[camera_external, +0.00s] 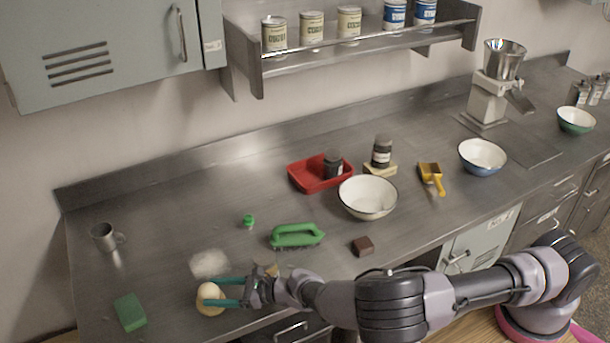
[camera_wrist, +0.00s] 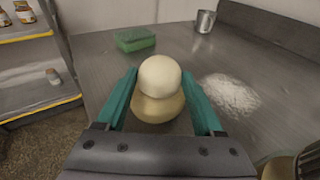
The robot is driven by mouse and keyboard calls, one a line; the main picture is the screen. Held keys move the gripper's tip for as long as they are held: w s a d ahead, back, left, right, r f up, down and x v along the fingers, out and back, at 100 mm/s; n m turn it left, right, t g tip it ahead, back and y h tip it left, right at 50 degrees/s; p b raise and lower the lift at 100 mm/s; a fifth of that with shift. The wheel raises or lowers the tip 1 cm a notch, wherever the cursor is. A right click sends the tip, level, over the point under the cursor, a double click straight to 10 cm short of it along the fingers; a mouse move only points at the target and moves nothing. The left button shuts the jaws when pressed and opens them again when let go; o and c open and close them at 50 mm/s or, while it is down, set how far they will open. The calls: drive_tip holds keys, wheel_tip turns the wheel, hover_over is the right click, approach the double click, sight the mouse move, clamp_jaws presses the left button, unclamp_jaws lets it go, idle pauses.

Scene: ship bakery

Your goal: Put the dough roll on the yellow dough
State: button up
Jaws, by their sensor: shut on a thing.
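The dough roll (camera_wrist: 160,75) is a pale, round ball between my fingertips in the wrist view. The yellow dough (camera_wrist: 157,109) is a wider, yellower lump directly against it, and the roll appears to rest on it; whether they touch is hard to tell. In the external view the two overlap as one cream-coloured shape (camera_external: 209,298) near the counter's front left. My gripper (camera_wrist: 160,75) has teal fingers on both sides of the roll and is shut on it. It also shows in the external view (camera_external: 213,292), reaching in from the right.
White flour (camera_external: 210,263) lies just behind the gripper. A green sponge (camera_external: 129,312) is to the left and a metal cup (camera_external: 103,237) farther back. A green brush (camera_external: 297,236), brown block (camera_external: 362,246) and white bowl (camera_external: 367,197) stand to the right. The counter's front edge is close.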

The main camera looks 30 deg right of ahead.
drive_tip(key=o, duration=1.2)
drive_tip(key=shift+f, duration=0.1)
drive_tip(key=shift+s+d+r, duration=0.1)
drive_tip(key=shift+r, duration=0.1)
drive_tip(key=v, duration=1.1)
drive_tip(key=shift+s+d, duration=0.15)
drive_tip(key=shift+d, duration=0.2)
